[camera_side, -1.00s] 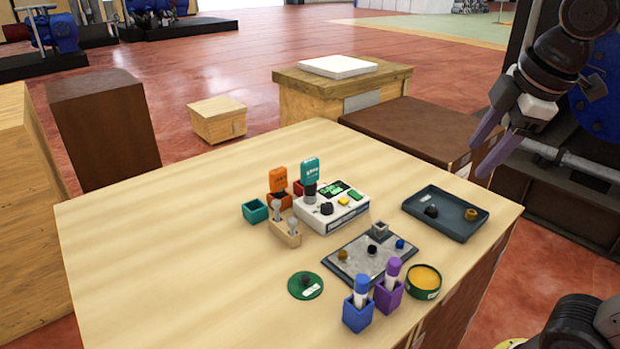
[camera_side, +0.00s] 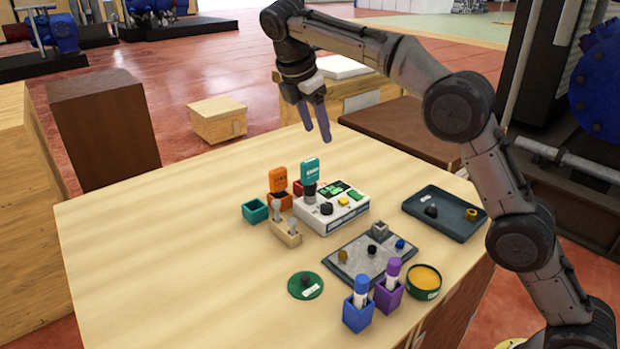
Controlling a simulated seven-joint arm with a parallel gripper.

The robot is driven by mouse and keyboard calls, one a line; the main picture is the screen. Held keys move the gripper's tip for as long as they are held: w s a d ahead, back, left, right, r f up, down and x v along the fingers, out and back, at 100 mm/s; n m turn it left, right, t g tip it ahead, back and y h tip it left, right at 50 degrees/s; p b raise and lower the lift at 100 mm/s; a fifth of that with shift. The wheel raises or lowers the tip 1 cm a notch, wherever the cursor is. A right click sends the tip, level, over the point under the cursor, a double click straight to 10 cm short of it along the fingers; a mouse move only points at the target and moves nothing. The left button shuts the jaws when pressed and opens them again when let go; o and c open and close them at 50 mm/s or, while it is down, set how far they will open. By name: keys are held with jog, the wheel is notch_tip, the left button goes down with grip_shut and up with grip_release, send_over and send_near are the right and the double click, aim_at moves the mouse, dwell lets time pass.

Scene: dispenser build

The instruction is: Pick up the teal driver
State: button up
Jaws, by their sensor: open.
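The teal driver (camera_side: 310,172) stands upright with its teal handle on top and a grey lower part, at the left end of the white device (camera_side: 341,214). Its lower tip is hidden. My gripper (camera_side: 317,133) is open and empty, fingers pointing down, above the table's back part. In the picture it is above and slightly right of the teal driver, touching nothing.
An orange driver (camera_side: 279,180) stands in an orange holder just left of the teal one. A teal holder (camera_side: 255,211) and a wooden block with bulbs (camera_side: 285,233) are near. A dark tray (camera_side: 445,228) and grey board (camera_side: 352,263) lie right. The left table is clear.

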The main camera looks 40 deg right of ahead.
send_over(314, 172)
jog(key=w+a, duration=0.1)
jog(key=a, duration=0.1)
jog(key=shift+n+g, duration=0.3)
jog(key=shift+g, duration=0.1)
notch_tip(314, 172, down, 5)
jog(key=shift+d+f, duration=0.1)
jog(key=shift+f, duration=0.05)
jog(key=shift+x, duration=3.6)
grip_shut()
